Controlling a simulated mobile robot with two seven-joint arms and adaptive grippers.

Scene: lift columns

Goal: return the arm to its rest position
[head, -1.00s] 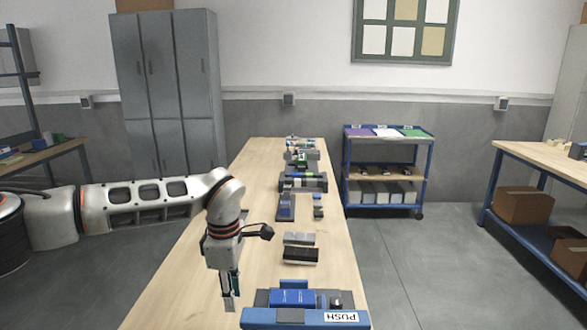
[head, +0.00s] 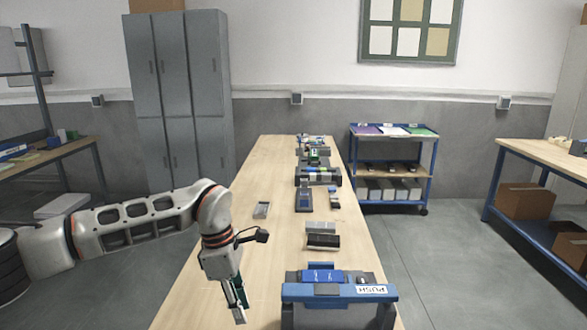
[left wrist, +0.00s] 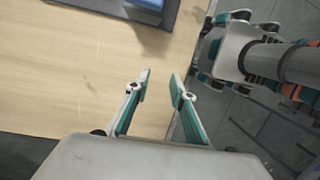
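My left arm reaches in from the left in the head view, its elbow bent and its forearm pointing down. The left gripper (head: 238,312) hangs over the near left part of the wooden table (head: 190,290). In the left wrist view its two teal fingers (left wrist: 162,78) are apart, with nothing between them. My right gripper (left wrist: 225,45) shows at the upper right of the left wrist view, over the floor beside the table edge. Its finger gap cannot be made out, and it is out of the head view.
A blue and grey fixture marked PUSH (head: 338,292) stands at the table's near end, right of the left gripper. Black and grey blocks (head: 322,241), a small grey piece (head: 261,210) and several devices line the table behind. A blue cart (head: 392,170) stands beyond.

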